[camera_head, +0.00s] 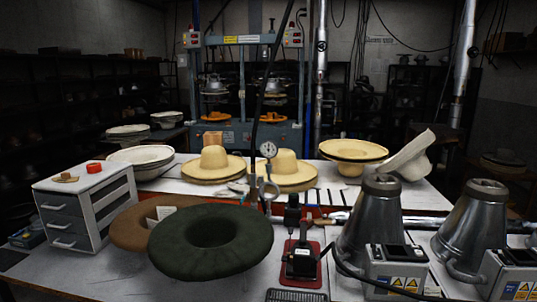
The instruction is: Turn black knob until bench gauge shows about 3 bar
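A small round gauge (268,149) with a white face stands above the middle of the bench. Its needle and numbers are too small to read. A black knob-like part (292,202) sits on top of a dark fitting to the right of and below the gauge; I cannot tell for certain that it is the knob. Neither of my grippers is in view, and nothing is touching the gauge or the black part.
A dark green ring cushion (210,242) lies left of the fitting, overlapping a brown one (138,227). A black device on a red plate (300,262) stands in front of the fitting. Metal cones (372,220) stand at right, a drawer unit (90,208) at left, straw hats (288,168) behind.

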